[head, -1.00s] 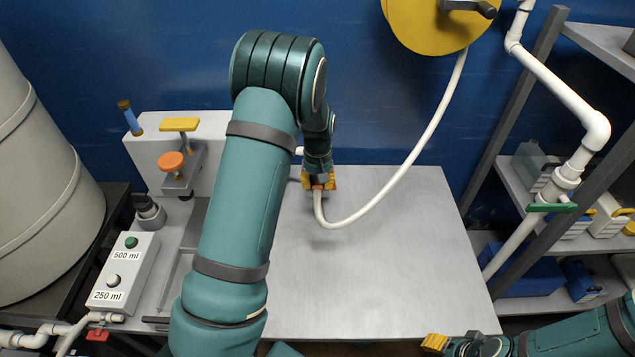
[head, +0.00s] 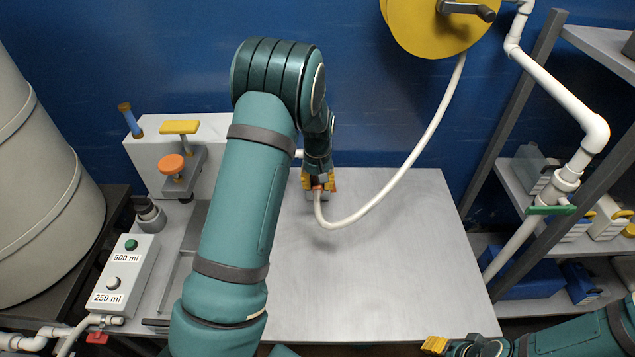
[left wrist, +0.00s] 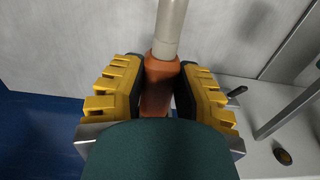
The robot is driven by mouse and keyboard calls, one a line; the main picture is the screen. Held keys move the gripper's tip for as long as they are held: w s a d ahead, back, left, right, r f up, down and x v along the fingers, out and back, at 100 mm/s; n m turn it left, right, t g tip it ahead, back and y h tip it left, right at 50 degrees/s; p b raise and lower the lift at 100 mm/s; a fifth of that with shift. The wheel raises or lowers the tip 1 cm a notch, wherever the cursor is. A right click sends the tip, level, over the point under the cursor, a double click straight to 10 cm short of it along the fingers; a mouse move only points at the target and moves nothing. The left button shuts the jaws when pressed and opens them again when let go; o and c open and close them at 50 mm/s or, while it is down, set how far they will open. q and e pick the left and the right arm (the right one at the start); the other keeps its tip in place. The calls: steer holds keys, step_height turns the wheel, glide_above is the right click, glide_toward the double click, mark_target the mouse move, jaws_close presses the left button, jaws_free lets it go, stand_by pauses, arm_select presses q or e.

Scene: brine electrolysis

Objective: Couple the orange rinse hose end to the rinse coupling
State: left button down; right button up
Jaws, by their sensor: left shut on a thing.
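My left gripper (head: 319,181) is shut on the orange rinse hose end (left wrist: 160,85), above the back of the steel worktop. In the left wrist view the orange end sits between the two yellow-and-black fingers (left wrist: 158,92), with the pale hose (left wrist: 170,28) running out of it. In the head view the white hose (head: 405,172) curves up from the gripper to a yellow reel (head: 425,28). I cannot make out the rinse coupling for certain; my left arm covers part of the back area. My right gripper (head: 452,346) is at the bottom edge, its fingers partly cut off.
The steel worktop (head: 400,270) is clear to the right. A white box with clamp knobs (head: 150,155) and a button box (head: 125,275) stand left of my arm. A white pipe (head: 560,90) with a green valve handle (head: 551,210) and a shelf rack are at right.

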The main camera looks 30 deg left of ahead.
arm_select(q)
steer(key=shift+w, duration=0.1)
steer(key=c, duration=0.7)
jaws_free()
step_height(320, 180, up, 12)
